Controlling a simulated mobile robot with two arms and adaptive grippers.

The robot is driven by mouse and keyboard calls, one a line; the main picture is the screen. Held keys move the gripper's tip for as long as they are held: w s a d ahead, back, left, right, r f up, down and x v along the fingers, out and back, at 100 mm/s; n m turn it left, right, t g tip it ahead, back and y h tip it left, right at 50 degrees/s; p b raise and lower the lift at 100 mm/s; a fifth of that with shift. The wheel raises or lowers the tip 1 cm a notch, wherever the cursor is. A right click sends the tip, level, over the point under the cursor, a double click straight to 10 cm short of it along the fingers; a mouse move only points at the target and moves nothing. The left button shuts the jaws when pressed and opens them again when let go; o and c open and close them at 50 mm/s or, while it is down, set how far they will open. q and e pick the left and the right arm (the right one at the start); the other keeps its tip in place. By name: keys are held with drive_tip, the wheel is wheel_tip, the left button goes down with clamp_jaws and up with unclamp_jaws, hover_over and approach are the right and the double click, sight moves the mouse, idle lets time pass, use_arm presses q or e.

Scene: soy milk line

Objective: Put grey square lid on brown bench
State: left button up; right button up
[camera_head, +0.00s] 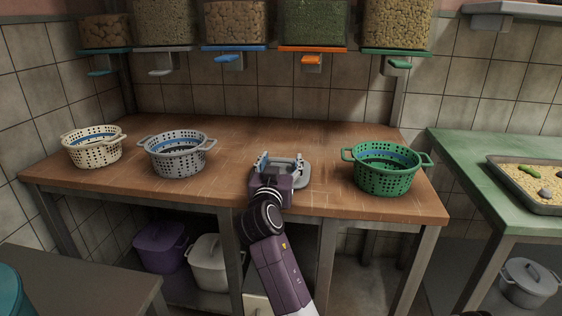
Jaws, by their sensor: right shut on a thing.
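My right gripper (282,166) reaches in from the bottom middle and is shut on the grey square lid (301,178). The lid is over the front middle part of the brown bench (240,138), lying about flat. My gripper hides part of it, and I cannot tell whether it touches the bench top or is just above it. My left gripper is not in view.
A cream basket (92,155) and a grey basket (177,164) stand on the bench's left side, a green basket (384,178) on its right. Dispensers with coloured levers hang above. A green table (455,160) holding a tray (548,207) stands at right.

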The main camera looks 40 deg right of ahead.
drive_tip(key=o, duration=1.4)
drive_tip(key=v, duration=1.2)
